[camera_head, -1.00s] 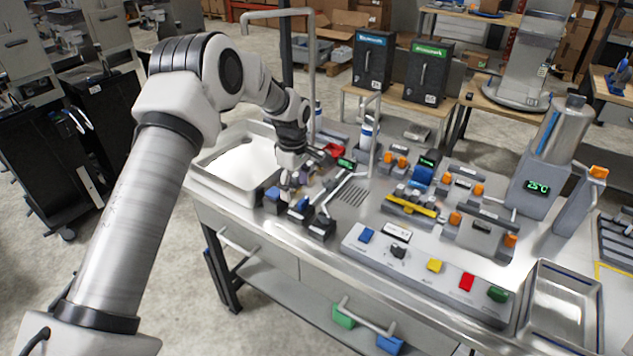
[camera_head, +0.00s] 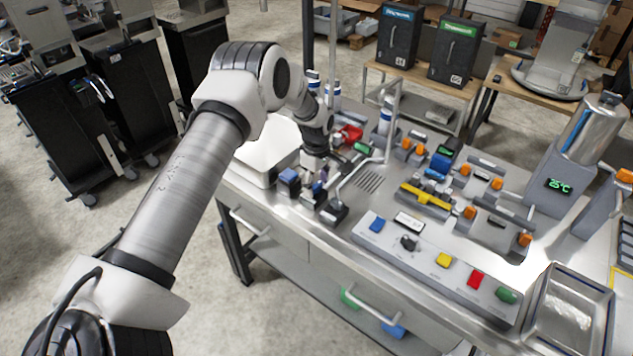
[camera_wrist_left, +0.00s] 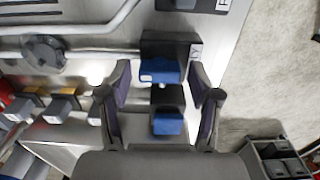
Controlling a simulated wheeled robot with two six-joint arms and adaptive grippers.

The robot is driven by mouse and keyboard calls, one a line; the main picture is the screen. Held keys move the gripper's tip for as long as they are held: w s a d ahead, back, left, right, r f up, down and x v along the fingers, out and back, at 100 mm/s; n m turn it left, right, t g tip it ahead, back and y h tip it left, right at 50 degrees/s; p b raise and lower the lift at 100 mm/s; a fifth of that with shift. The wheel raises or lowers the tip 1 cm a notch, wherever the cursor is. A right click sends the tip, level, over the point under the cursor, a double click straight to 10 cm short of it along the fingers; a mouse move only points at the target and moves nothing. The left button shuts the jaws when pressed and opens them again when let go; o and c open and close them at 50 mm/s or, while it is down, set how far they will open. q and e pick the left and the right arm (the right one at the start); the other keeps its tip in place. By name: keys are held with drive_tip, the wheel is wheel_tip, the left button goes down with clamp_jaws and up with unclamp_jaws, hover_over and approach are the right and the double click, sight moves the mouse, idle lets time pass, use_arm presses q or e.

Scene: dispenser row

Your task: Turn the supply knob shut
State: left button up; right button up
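My left gripper (camera_head: 316,178) is low over the left part of the steel bench in the head view. In the left wrist view my left gripper (camera_wrist_left: 158,76) has its two fingers spread wide on either side of a black block with a blue tab (camera_wrist_left: 160,70). A second blue tab (camera_wrist_left: 168,122) lies between the fingers nearer the palm. No grip on either tab shows. A round grey knob (camera_wrist_left: 43,54) sits left of the fingers in the wrist view. A dark knob (camera_head: 409,243) is on the sloped panel. I cannot tell which is the supply knob. The right gripper is out of view.
A bent metal pipe (camera_head: 389,130) rises just right of the gripper. A white tray (camera_head: 262,178) is at left. The panel (camera_head: 385,252) has colored buttons along the front. A steel tray (camera_head: 540,318) and dispenser tank (camera_head: 592,130) stand at right.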

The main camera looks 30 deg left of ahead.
use_arm(q)
drive_tip(key=shift+s+r, duration=0.1)
drive_tip(key=c, duration=0.5)
drive_tip(key=shift+c, duration=1.1)
